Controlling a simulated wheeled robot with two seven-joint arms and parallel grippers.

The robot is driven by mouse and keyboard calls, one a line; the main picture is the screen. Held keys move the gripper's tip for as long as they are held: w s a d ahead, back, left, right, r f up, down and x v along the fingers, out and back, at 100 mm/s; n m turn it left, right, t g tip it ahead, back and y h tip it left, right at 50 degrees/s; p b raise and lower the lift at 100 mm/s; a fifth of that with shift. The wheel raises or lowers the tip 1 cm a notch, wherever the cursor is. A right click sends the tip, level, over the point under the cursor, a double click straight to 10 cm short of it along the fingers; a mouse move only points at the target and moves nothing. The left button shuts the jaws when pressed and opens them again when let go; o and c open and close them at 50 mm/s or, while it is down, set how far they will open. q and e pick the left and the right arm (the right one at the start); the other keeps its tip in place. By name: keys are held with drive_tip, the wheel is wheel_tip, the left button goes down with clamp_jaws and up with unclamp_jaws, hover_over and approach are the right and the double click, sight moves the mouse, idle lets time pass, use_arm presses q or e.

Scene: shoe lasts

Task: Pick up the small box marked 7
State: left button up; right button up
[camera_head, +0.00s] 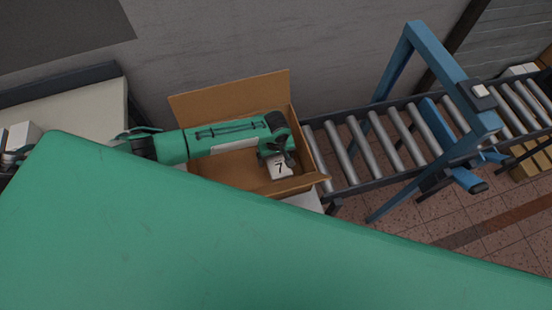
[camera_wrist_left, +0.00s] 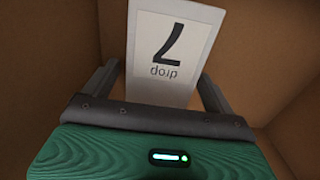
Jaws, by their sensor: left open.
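The small white box marked 7 (camera_head: 280,168) lies inside an open cardboard box (camera_head: 236,94), near its right wall. My left gripper (camera_head: 277,158) reaches down into the cardboard box, right at the small box. In the left wrist view its two fingers (camera_wrist_left: 157,90) stand apart, one on each side of the small box's near end. I cannot tell whether they touch it. My right gripper is not in view.
The cardboard walls (camera_wrist_left: 270,50) rise close around the left gripper. A roller conveyor (camera_head: 375,150) with a blue frame (camera_head: 440,60) runs to the right. A pale table (camera_head: 70,112) stands at the left. My large green body part covers the foreground.

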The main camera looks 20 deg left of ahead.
use_arm(q)
drive_tip(key=c, duration=1.2)
